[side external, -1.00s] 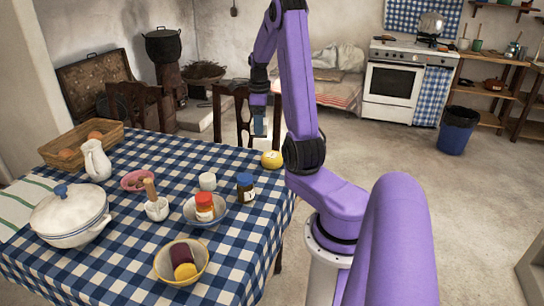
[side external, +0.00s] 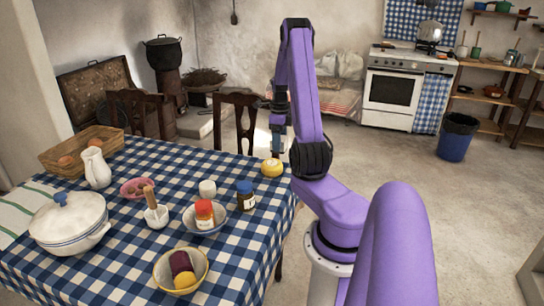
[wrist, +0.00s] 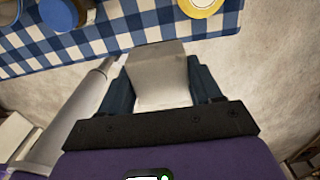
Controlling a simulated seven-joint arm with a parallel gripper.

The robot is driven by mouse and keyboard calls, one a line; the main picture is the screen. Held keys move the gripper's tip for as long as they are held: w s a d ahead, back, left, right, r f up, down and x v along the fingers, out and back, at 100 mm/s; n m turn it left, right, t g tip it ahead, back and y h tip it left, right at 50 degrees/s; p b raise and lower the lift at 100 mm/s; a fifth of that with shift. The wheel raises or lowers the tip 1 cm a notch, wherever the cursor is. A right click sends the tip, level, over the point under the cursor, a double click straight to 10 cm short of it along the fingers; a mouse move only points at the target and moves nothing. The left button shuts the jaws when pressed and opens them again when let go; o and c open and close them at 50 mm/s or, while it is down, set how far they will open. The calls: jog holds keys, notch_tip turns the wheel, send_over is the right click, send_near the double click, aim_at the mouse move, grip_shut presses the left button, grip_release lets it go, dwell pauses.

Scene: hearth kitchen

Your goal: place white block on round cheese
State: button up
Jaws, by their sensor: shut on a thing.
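My gripper (wrist: 160,88) is shut on the white block (wrist: 162,76), which fills the space between its two dark fingers in the wrist view. In the side view my gripper (side external: 277,143) hangs close above the round cheese (side external: 272,168), near the table's far right corner; the block is hard to make out there. The cheese is a flat yellow round lying on the checked cloth. In the wrist view the cheese (wrist: 201,4) is cut off by the top edge, beyond the block. The block is held apart from the cheese in the wrist view.
The table has a blue checked cloth (side external: 130,245). A dark jar (side external: 245,196), a white cup (side external: 207,188) and a bowl with a red-lidded jar (side external: 205,212) stand left of the cheese. A wooden chair (side external: 235,122) stands behind the table. Open floor lies right.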

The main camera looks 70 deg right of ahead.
jog(key=w+d+f, duration=0.1)
jog(key=d+f, duration=0.1)
jog(key=w+d+f, duration=0.2)
jog(key=d, duration=0.1)
jog(key=w+d+f, duration=0.2)
jog(key=f, duration=0.1)
jog(key=shift+d+f, duration=0.1)
jog(key=shift+d, duration=0.3)
jog(key=shift+w+d+f, duration=0.3)
jog(key=shift+d+f, duration=0.1)
jog(key=shift+f, duration=1.7)
jog(key=shift+f, duration=0.15)
jog(key=o, duration=1.1)
